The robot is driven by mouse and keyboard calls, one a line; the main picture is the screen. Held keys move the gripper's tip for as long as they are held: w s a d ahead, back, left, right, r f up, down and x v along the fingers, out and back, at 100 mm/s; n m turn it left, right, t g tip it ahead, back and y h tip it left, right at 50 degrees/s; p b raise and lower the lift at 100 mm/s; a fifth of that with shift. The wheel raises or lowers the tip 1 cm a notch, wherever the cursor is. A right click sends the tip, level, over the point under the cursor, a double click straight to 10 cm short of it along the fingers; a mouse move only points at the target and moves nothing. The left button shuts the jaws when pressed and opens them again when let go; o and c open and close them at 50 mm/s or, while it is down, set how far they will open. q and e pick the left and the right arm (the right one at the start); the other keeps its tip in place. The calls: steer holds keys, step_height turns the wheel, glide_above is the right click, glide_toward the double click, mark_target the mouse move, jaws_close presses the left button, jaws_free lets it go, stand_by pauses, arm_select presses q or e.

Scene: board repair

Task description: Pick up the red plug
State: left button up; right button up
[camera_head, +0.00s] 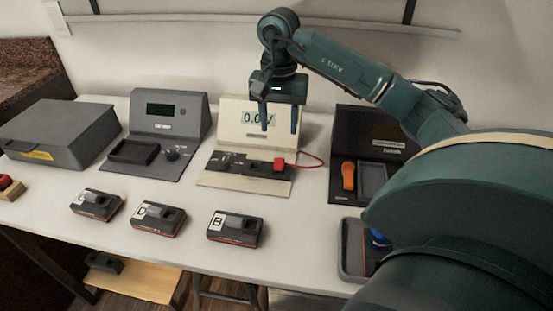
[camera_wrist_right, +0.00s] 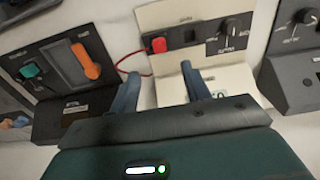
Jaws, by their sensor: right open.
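The red plug (camera_head: 279,164) sits on the right part of the low panel of the cream meter station (camera_head: 240,181), with a red cable running off to its right. In the right wrist view the red plug (camera_wrist_right: 159,45) is on the cream panel, beyond the fingertips. My right gripper (camera_head: 279,130) is open and empty, above the station in front of its display, behind and above the plug. Its two fingers also show apart in the right wrist view (camera_wrist_right: 159,75). My left gripper is in neither view.
A dark station with an orange lever (camera_head: 348,176) stands at right. A grey station (camera_head: 163,128) and a grey case (camera_head: 62,135) stand at left. Several labelled modules, such as B (camera_head: 235,228), lie in front. A tray (camera_head: 352,250) is partly hidden by my right arm.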

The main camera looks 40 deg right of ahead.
mark_target(279, 160)
step_height(279, 160, down, 11)
steer(key=shift+r+b, duration=0.1)
steer(key=shift+b, duration=0.2)
jaws_close()
stand_by(0.6)
